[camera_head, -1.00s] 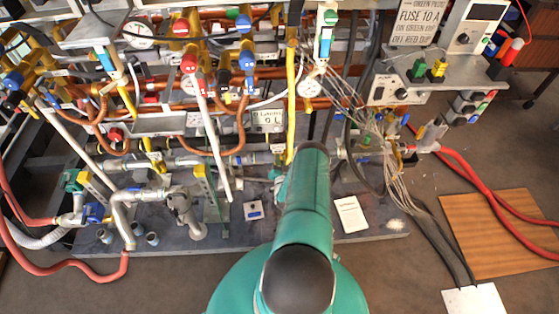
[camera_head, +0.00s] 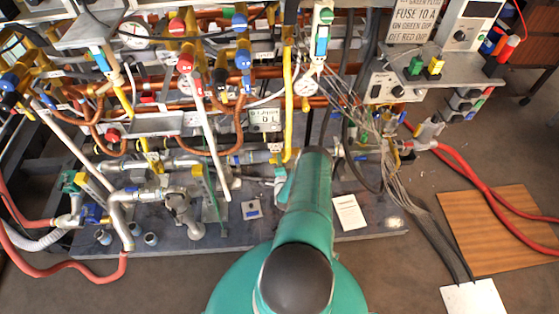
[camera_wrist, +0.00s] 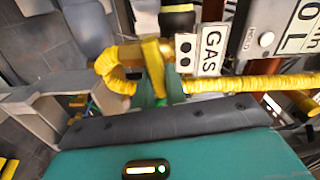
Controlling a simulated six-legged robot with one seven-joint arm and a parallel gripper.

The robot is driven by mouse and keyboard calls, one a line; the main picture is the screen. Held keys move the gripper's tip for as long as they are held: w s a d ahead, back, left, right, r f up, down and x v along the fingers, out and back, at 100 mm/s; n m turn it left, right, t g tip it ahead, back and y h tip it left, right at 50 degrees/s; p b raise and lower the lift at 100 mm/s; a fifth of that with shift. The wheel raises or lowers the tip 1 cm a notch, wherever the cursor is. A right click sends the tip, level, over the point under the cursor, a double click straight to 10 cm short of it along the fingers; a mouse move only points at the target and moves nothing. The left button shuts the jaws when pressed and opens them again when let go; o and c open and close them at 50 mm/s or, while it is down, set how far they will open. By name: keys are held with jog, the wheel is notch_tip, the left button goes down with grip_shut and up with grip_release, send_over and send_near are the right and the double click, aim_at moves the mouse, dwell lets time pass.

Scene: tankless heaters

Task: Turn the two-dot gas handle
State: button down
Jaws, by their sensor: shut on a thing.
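In the wrist view a white GAS label with two black dots (camera_wrist: 202,50) hangs beside a yellow gas handle (camera_wrist: 155,65). The handle stands at a brass fitting on a yellow pipe, below a black cylindrical part. My gripper (camera_wrist: 160,88) has its teal fingers shut around the handle's lower part, which they partly hide. In the head view my teal arm covers the gripper and the handle, near the foot of a vertical yellow pipe (camera_head: 289,105).
A yellow corrugated pipe (camera_wrist: 245,84) runs right in the wrist view, below a gauge box (camera_wrist: 285,25). The head view shows dense pipes and hoses, with a loose cable bundle (camera_head: 395,180) right of my arm. Open floor lies at the front.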

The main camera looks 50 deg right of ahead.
jog(key=shift+a+f+m, duration=0.1)
jog(key=shift+f+m, duration=0.05)
jog(key=shift+m, duration=0.45)
jog(key=c, duration=1.4)
grip_release()
jog(key=shift+c, duration=0.2)
jog(key=v, duration=1.3)
jog(key=shift+s+a, duration=0.25)
jog(key=shift+s, duration=0.05)
jog(key=shift+s, duration=0.1)
